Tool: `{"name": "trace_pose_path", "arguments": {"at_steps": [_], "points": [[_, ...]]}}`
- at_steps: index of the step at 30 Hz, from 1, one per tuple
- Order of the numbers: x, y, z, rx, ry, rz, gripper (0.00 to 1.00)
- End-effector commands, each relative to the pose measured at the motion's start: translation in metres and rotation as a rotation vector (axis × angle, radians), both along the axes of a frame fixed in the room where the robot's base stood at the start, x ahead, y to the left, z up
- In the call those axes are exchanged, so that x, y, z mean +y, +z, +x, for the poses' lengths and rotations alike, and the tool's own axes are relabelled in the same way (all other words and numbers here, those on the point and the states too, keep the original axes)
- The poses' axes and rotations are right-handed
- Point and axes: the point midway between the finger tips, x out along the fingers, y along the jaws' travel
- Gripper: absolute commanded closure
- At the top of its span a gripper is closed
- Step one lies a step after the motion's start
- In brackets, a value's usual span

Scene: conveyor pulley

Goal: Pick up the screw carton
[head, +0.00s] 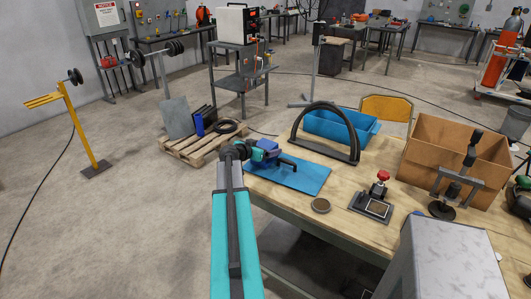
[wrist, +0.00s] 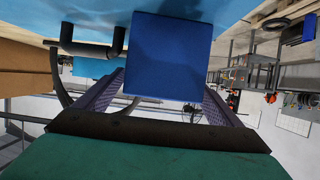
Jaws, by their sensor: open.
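A plain blue box, which I take for the screw carton (head: 268,145), sits on the blue mat near the table's left end. In the wrist view the carton (wrist: 168,55) fills the upper middle. My gripper (head: 258,153) is at the carton, reaching in from the left. In the wrist view my gripper (wrist: 162,82) is open, with one finger on each side of the carton. I cannot tell whether the fingers touch it. My gripper partly hides the carton in the head view.
The blue mat (head: 308,179) lies on the wooden table (head: 335,218). A dark bent fitting (wrist: 88,46) is close beside the carton. A black arch (head: 305,146), a blue bin (head: 340,131) and a cardboard box (head: 430,150) stand farther right. A round disc (head: 321,205) lies in front.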

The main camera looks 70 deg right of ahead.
Motion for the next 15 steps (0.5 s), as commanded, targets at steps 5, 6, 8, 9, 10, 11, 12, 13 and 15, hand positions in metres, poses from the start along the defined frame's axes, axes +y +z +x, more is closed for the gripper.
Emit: {"name": "trace_pose_path", "arguments": {"at_steps": [5,6,8,9,10,11,12,13,15], "points": [[0.0002,0.0002,-0.0001,0.0,0.0,0.0,0.12],[0.0002,0.0002,-0.0001,0.0,0.0,0.0,0.12],[0.0003,0.0002,0.0,0.0,0.0,0.0,0.12],[0.0001,0.0003,-0.0001,0.0,0.0,0.0,0.12],[0.0001,0.0003,-0.0001,0.0,0.0,0.0,0.12],[0.0001,0.0003,-0.0001,0.0,0.0,0.0,0.12],[0.0002,0.0003,0.0,0.0,0.0,0.0,0.12],[0.0002,0.0003,0.0,0.0,0.0,0.0,0.17],[0.0002,0.0004,-0.0001,0.0,0.0,0.0,0.29]]}}
